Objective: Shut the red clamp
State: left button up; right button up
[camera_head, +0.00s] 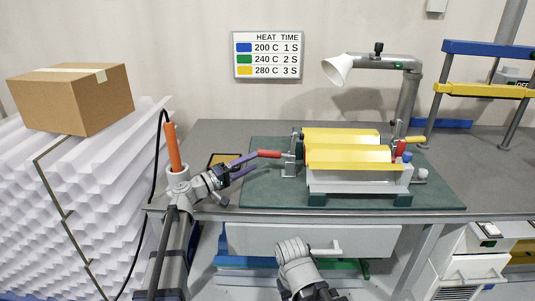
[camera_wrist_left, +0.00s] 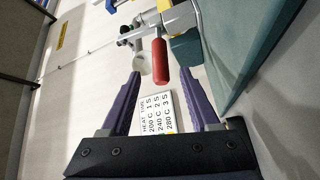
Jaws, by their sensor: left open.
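The red clamp's handle (camera_head: 268,154) points left from its metal bracket (camera_head: 289,167) at the left end of the yellow-topped fixture on the bench. It also shows in the left wrist view (camera_wrist_left: 160,62), with its rounded end close to the gap between my fingertips. My left gripper (camera_head: 250,166) has purple fingers and is open, just left of the handle. In the left wrist view, nothing is held between its fingers (camera_wrist_left: 159,88). Whether a finger touches the handle cannot be told. My right arm shows at the bottom, its jaws out of frame.
The fixture (camera_head: 345,155) stands on a green mat (camera_head: 262,192). An orange-red rod (camera_head: 173,147) stands upright in a holder close to my left arm. A lamp (camera_head: 375,63) leans over the fixture. A cardboard box (camera_head: 75,97) sits on white corrugated sheets (camera_head: 60,190) at left.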

aim_at(264, 156)
pick_arm(q)
jog(key=x, duration=0.7)
jog(key=shift+w+p, duration=0.1)
jog(key=shift+p, duration=0.3)
jog(key=shift+c, duration=0.4)
grip_shut()
dwell(0.6)
